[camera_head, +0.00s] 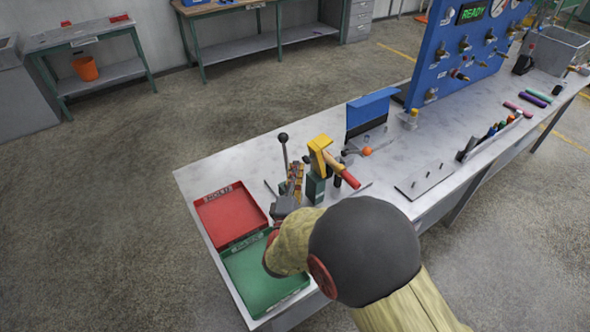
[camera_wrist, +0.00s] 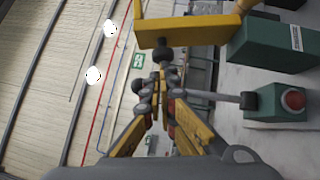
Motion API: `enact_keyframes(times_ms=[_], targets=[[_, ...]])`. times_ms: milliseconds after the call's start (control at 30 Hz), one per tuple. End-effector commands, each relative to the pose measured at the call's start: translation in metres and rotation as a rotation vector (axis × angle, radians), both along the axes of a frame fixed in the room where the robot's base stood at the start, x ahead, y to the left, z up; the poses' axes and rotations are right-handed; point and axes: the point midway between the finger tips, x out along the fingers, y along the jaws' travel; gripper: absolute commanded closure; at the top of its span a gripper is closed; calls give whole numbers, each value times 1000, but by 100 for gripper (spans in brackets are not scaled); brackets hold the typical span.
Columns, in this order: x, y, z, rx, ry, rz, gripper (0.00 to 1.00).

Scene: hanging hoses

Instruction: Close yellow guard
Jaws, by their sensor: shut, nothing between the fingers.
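The yellow guard (camera_head: 320,152) sits at the top of a green device (camera_head: 316,187) on the bench. In the wrist view the yellow guard (camera_wrist: 186,32) spans the top, beside the green body (camera_wrist: 272,44). My gripper (camera_head: 296,170) is just left of the device. In the wrist view my gripper (camera_wrist: 160,78) has its fingertips together and empty, below the guard's left part. I cannot tell whether they touch it. My arm hides part of the bench in the head view.
A lever with a black ball (camera_head: 283,137) stands left of the guard. Red (camera_head: 231,214) and green (camera_head: 246,279) trays lie at the bench's left end. A red button (camera_wrist: 293,100) shows at the wrist view's right.

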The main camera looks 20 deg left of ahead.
Motion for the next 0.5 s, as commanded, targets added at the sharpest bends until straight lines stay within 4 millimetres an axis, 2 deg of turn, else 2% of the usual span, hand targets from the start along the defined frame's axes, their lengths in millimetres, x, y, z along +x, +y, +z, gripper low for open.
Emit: enact_keyframes(times_ms=[500], targets=[[6, -5, 12, 59, 68, -1, 100]])
